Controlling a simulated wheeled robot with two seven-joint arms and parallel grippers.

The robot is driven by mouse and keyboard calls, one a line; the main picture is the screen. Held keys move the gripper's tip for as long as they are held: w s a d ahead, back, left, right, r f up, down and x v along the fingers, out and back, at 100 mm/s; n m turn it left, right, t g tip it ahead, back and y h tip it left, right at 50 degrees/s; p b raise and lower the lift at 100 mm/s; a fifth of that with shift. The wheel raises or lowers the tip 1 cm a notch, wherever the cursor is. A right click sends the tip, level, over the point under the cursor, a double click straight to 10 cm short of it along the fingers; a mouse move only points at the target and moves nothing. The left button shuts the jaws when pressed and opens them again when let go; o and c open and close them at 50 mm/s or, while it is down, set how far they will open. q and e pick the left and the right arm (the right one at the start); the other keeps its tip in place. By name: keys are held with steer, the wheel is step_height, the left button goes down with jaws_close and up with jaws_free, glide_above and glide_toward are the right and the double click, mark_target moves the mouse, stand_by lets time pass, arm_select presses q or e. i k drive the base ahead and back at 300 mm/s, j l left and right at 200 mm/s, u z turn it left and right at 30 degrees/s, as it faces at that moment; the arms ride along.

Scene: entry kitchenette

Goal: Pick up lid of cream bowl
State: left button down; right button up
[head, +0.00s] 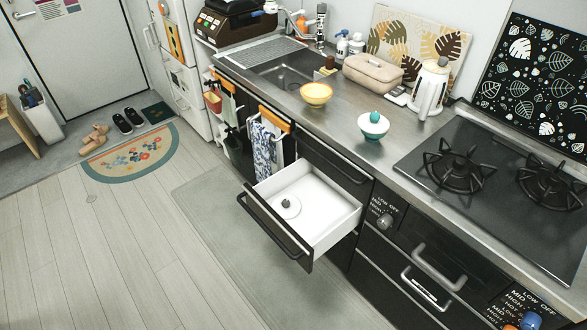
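A round white lid-like disc with a dark knob (289,207) lies flat inside the open white drawer (331,221). A small cream-white bowl (373,128) stands on the steel counter left of the stove. A round teal thing (375,117) shows at its top; I cannot tell whether it is a lid's knob or something in the bowl. Neither of my grippers is in the head view.
A yellow bowl (316,93) stands near the sink (285,74). The drawer juts out over a grey mat (221,213). The wooden floor (98,255) at left is clear.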

mark_target(289, 207)
steer(key=j+z, duration=0.1)
steer(key=z, duration=0.35)
steer(key=i+j+z, duration=0.1)
steer(key=z, duration=0.35)
steer(key=j+z, duration=0.2)
steer(key=z, duration=0.25)
steer(key=j+z, duration=0.2)
steer(key=j, duration=0.3)
steer(key=k+j+z, duration=0.1)
steer(key=j+z, duration=0.15)
steer(key=j, duration=0.2)
steer(key=k+j+z, duration=0.2)
steer(key=j, duration=0.25)
steer(key=j+z, duration=0.25)
steer(key=j, duration=0.2)
steer(key=k+j, duration=0.15)
steer(key=j, duration=0.2)
steer(key=k+j, duration=0.1)
steer(key=j, duration=0.2)
steer(key=k+j, duration=0.15)
steer(key=j, duration=0.2)
steer(key=k+j, duration=0.15)
steer(key=j, duration=0.2)
